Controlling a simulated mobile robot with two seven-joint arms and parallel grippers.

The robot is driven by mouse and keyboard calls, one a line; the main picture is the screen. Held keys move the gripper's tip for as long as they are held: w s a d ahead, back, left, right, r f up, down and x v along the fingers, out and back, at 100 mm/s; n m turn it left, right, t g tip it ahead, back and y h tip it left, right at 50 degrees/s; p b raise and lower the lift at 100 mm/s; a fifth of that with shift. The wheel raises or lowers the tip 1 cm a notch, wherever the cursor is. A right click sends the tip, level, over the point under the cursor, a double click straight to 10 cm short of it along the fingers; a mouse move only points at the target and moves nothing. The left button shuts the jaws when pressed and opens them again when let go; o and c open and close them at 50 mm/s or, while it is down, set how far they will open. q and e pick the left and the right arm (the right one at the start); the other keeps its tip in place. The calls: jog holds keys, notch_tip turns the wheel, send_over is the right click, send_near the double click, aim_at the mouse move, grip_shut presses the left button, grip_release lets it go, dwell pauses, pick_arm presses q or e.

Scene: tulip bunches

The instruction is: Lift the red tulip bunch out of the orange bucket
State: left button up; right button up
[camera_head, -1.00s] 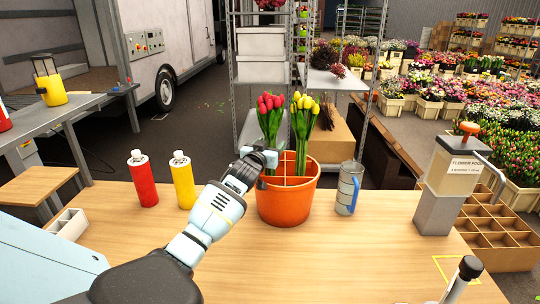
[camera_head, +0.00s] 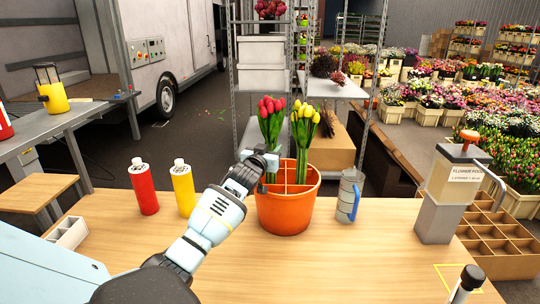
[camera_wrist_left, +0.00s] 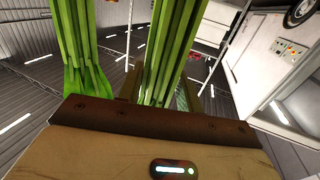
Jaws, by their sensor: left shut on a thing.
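The red tulip bunch (camera_head: 271,122) stands upright at the left of the orange bucket (camera_head: 287,213). Its lower stems are hidden behind my gripper and the bucket's rim. My left gripper (camera_head: 265,160) is at the bucket's left rear rim, shut on the red bunch's stems. In the left wrist view, green stems (camera_wrist_left: 168,50) run between the fingers, and a second group of stems (camera_wrist_left: 85,50) stands to the left. The yellow tulip bunch (camera_head: 304,130) stands upright in the bucket, right of the red one. My right gripper is not in view.
A red bottle (camera_head: 144,190) and a yellow bottle (camera_head: 183,190) stand left of the bucket. A flower food dispenser (camera_head: 447,190) is farther right. The table (camera_head: 330,265) is clear in front.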

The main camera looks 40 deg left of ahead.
aim_at(270, 95)
pick_arm(q)
notch_tip(270, 95, up, 17)
jog(key=shift+f+p, duration=0.15)
jog(key=shift+p, duration=0.35)
